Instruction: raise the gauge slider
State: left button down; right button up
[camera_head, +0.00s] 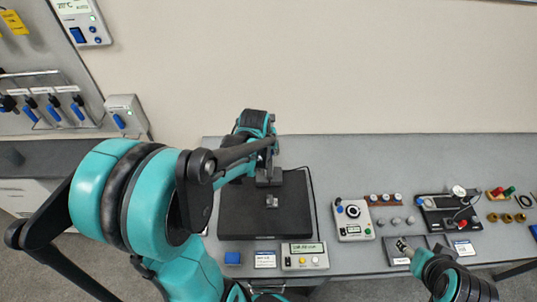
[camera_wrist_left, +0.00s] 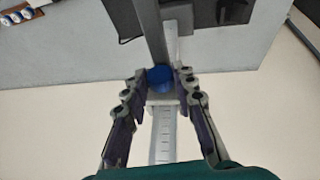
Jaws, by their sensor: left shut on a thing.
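The gauge slider (camera_wrist_left: 160,98) is a pale block with a blue knob (camera_wrist_left: 160,78) on the gauge's ruled column (camera_wrist_left: 163,140), seen in the left wrist view. My left gripper (camera_wrist_left: 163,88) has its fingers on both sides of the slider and is shut on it. The gauge's black base plate (camera_head: 295,215) lies on the bench in the head view, with a small metal block (camera_head: 271,201) on it. My left arm hides most of the column and the slider there. My right gripper (camera_head: 408,249) is at the lower right, low over the bench; its jaw opening is unclear.
A display box (camera_head: 304,256) stands in front of the plate. A control box (camera_head: 353,220) with a dial stands to its right, with several small parts beyond. The grey bench (camera_head: 330,160) is clear along its back. A wall panel with blue-handled tools hangs at the left.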

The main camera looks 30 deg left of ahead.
pick_arm(q)
jog(key=shift+r, duration=0.3)
jog(key=c, duration=1.2)
grip_release()
jog(key=a+v, duration=0.1)
jog(key=v, duration=1.1)
jog(key=shift+d, duration=0.45)
jog(key=shift+f, duration=0.1)
jog(key=s+d+f+m+b, duration=0.2)
jog(key=s+d+f+b, duration=0.1)
jog(key=f+b, duration=0.4)
jog(key=s+d+f+m+t+b, duration=0.1)
jog(key=s+d+f+m+b, duration=0.1)
jog(key=d+f+b, duration=0.3)
jog(key=s+d+f+m+t+h+b, duration=0.1)
jog(key=s+d+f+m+b, duration=0.1)
jog(key=f+b, duration=0.6)
notch_tip(320, 180, down, 4)
jog(key=shift+s+d+r+m+b, duration=0.15)
jog(key=shift+s+d+m+b, duration=0.15)
jog(key=shift+s+d, duration=0.65)
